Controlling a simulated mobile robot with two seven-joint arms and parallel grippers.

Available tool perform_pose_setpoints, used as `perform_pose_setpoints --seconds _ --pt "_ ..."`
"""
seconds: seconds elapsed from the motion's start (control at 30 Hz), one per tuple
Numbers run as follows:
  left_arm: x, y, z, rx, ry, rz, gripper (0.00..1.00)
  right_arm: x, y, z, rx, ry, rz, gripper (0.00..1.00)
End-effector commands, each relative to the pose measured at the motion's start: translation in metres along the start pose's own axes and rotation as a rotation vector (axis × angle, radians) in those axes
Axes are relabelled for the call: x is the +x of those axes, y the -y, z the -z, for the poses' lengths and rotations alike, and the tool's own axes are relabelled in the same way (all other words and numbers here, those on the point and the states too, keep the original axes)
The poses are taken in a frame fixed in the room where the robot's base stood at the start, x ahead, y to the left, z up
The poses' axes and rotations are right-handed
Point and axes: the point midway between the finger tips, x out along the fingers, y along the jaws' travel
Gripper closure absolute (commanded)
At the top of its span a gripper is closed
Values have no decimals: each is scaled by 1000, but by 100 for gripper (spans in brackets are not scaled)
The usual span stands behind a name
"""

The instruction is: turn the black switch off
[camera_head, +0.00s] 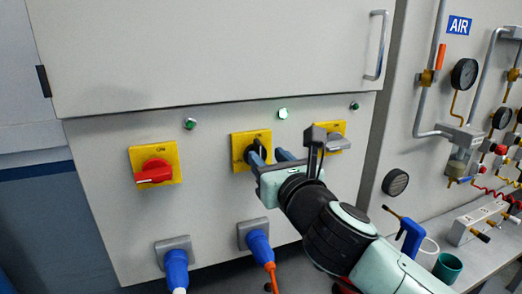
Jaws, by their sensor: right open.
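The black switch (259,146) is on the middle yellow plate (239,139) of the white cabinet front. Part of it is hidden behind a finger of my right gripper. I cannot tell whether the finger touches the switch. My left gripper is not in view.
A red switch (154,171) is to the left, and a grey switch (338,142) is close to the right of my gripper. Blue plugs (176,268) stick out below. Pipes, gauges (464,73) and a bench (487,259) with a teal cup (447,267) are at the right.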

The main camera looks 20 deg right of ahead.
Motion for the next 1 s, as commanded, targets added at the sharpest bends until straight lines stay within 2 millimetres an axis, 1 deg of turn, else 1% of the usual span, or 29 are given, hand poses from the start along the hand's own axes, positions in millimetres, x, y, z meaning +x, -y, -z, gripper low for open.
perform_pose_setpoints --seconds 0.03,0.1,0.23,0.4,0.63,0.67,0.7,0.77,0.8,1.0 --pt "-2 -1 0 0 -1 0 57 10 0 0 0 -2 1 55" --pt "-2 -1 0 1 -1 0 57 21 0 0 0 -2 1 55" --pt "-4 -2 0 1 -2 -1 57 35 0 0 0 -1 0 55" --pt "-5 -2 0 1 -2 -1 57 42 0 0 -1 0 0 55" --pt "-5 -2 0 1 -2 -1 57 43 0 0 -1 0 0 55" --pt "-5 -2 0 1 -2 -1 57 43 0 0 -1 0 0 62" --pt "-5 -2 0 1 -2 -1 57 43 0 0 -1 0 0 75" --pt "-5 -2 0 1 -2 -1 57 43 0 0 -1 0 0 94" --pt "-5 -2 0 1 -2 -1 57 42 0 0 -1 0 0 100" --pt "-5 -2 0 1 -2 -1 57 42 0 0 -5 0 0 100"
